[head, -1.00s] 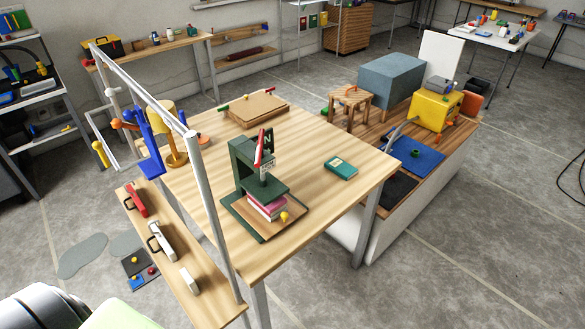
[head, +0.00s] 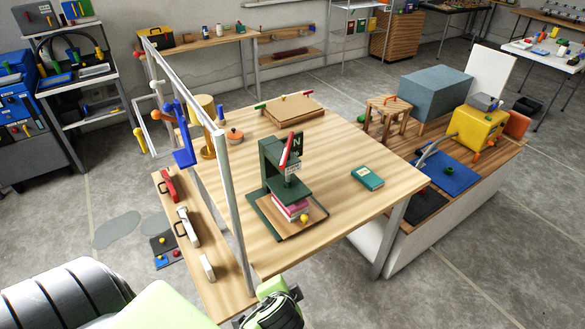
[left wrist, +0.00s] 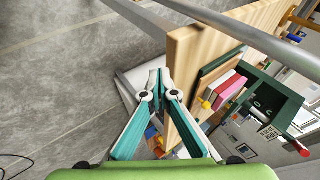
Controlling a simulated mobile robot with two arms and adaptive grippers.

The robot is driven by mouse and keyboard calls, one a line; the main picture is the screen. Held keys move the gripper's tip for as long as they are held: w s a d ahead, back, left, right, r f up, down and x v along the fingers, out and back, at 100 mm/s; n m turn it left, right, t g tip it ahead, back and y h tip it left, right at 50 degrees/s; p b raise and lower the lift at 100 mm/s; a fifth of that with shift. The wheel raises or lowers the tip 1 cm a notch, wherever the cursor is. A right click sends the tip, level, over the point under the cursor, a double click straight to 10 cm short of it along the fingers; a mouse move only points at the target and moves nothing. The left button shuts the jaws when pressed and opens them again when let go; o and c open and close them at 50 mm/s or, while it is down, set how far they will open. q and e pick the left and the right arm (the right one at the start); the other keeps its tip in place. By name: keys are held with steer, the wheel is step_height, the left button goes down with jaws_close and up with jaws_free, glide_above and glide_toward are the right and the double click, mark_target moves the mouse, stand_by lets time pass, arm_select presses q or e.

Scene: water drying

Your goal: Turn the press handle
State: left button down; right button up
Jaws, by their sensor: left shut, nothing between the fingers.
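In the left wrist view the press (left wrist: 262,98) lies at the right, and a red tip (left wrist: 302,150) shows at the lower right. My left gripper (left wrist: 162,84) has its teal fingers together with nothing between them. It is beside the table's edge, apart from the press. In the head view my left arm reaches the table's near edge, its fingers hidden. My right gripper is not seen.
The wooden table (head: 335,225) has free room around the press. A teal book (head: 367,177) lies right of it and a wooden board (head: 290,108) behind. A metal frame (head: 232,205) and a low shelf (head: 222,290) stand along the left side.

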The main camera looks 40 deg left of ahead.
mark_target(287, 154)
arm_select(q)
steer(key=w+r+m+t+y, duration=0.35)
steer(key=w+r, duration=0.35)
steer(key=r, duration=0.3)
steer(key=w+r+m+t+y, duration=0.3)
steer(key=w+r+m+t, duration=0.15)
steer(key=w+r, duration=0.4)
steer(key=w+a+r+p, duration=0.2)
steer(key=w+a+p, duration=0.2)
steer(key=a+p, duration=0.3)
steer(key=a, duration=0.2)
steer(key=shift+w+a+r+n, duration=0.2)
steer(key=shift+a+n, duration=0.1)
steer(key=shift+w, duration=0.15)
